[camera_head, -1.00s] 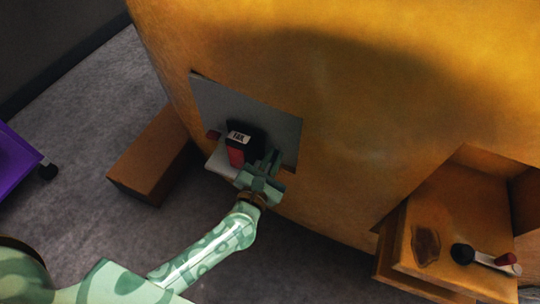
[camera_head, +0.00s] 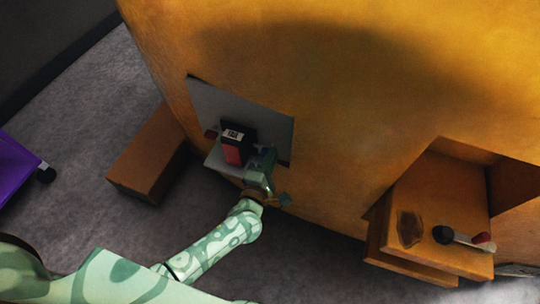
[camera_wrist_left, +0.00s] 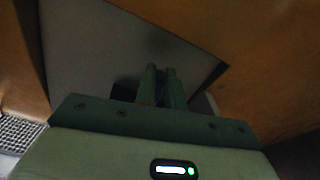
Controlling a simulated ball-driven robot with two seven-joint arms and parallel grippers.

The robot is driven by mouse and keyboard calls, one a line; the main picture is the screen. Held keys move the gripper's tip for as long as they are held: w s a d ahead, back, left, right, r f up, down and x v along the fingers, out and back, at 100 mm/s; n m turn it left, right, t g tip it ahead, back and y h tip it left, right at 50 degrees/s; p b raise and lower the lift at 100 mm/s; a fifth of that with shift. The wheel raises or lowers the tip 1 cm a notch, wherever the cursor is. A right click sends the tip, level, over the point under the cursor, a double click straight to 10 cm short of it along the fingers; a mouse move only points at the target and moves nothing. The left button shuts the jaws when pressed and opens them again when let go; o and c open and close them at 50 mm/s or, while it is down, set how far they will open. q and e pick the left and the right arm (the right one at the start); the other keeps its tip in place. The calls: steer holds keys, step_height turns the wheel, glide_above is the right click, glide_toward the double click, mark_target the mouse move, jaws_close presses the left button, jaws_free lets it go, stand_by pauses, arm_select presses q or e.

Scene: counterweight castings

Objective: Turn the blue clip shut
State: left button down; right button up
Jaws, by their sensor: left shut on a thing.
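My left gripper (camera_head: 264,158) reaches up to the grey panel in the orange body, right beside a black and red block. In the left wrist view its two green fingers (camera_wrist_left: 161,80) are close together, shut on a small dark bluish piece, the blue clip (camera_wrist_left: 160,84). The fingers hide most of the clip, and how far it is turned cannot be told. The black and red block (camera_head: 234,148) with a white label stands on a pale ledge (camera_head: 215,161). My right gripper is not in view.
The grey panel (camera_head: 212,100) backs the ledge. A brown box (camera_head: 150,157) stands on the floor at left, near a purple cart (camera_head: 15,160). Grey floor is open at left.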

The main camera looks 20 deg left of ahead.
arm_select(q)
steer(key=shift+s+f+m, duration=0.1)
steer(key=shift+f+m, duration=0.15)
steer(key=shift+m, duration=0.95)
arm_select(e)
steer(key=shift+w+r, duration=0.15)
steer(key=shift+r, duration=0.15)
arm_select(q)
steer(key=shift+f, duration=0.1)
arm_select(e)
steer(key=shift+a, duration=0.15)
arm_select(q)
steer(key=c, duration=1.5)
jaws_free()
steer(key=shift+p, duration=0.35)
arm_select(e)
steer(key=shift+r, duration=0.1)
arm_select(q)
steer(key=s+p, duration=0.3)
steer(key=s, duration=1.3)
steer(key=shift+s+a, duration=0.15)
steer(key=shift+a, duration=0.05)
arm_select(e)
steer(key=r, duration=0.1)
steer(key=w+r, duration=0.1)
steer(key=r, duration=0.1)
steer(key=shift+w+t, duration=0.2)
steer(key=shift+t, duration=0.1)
